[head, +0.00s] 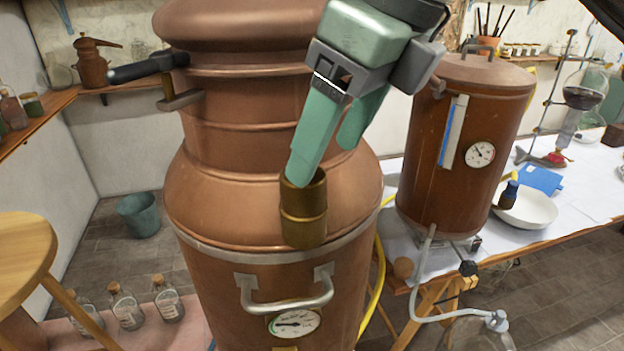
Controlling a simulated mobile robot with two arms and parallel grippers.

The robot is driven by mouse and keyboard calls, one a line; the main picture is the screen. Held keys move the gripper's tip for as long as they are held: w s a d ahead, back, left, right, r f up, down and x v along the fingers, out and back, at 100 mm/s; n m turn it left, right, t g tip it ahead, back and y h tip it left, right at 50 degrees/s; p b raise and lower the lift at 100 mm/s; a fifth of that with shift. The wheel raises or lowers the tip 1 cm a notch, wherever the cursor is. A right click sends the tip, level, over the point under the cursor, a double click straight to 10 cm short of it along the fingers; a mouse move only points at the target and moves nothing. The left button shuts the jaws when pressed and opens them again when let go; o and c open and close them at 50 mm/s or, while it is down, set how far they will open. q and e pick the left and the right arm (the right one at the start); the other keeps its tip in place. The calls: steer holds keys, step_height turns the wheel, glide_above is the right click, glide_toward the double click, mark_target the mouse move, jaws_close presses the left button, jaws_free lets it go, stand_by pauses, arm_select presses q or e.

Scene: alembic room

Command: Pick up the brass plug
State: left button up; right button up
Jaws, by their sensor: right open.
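A brass cylinder (303,212), which looks like the plug or its fitting, stands upright at the front shoulder of the large copper still (225,205). I cannot tell whether the plug is a separate piece from a brass neck there. My right gripper (324,160) comes down from the top right and is open, with green fingers. One fingertip overlaps the cylinder's upper rim in the picture; I cannot tell if it touches. The other finger is higher and to the right. Nothing shows between the fingers. My left gripper is not in view.
The still has a metal handle (290,303) and a gauge below the cylinder. A smaller copper boiler (462,150) stands on the white-covered table (592,190) at right. A wooden stool (25,250) and several corked bottles are at lower left.

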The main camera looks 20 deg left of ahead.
mark_target(304, 203)
steer(key=shift+s+a+f+p, duration=0.2)
steer(key=shift+s+a+p, duration=0.2)
steer(key=shift+s, duration=0.15)
steer(key=shift+s+a+f+p, duration=0.15)
steer(key=shift+s+a+p, duration=0.15)
steer(key=shift+s+p, duration=0.15)
steer(key=f, duration=0.1)
steer(key=w+a+f, duration=0.1)
steer(key=f, duration=0.1)
steer(key=shift+w+a+f+p, duration=0.1)
steer(key=shift+w+a+p, duration=0.05)
steer(key=shift+p, duration=0.2)
steer(key=shift+w+f, duration=0.15)
steer(key=shift+w, duration=0.1)
steer(key=shift+s, duration=0.25)
steer(key=shift+c, duration=0.7)
steer(key=shift+s, duration=0.15)
steer(key=c, duration=1)
jaws_close()
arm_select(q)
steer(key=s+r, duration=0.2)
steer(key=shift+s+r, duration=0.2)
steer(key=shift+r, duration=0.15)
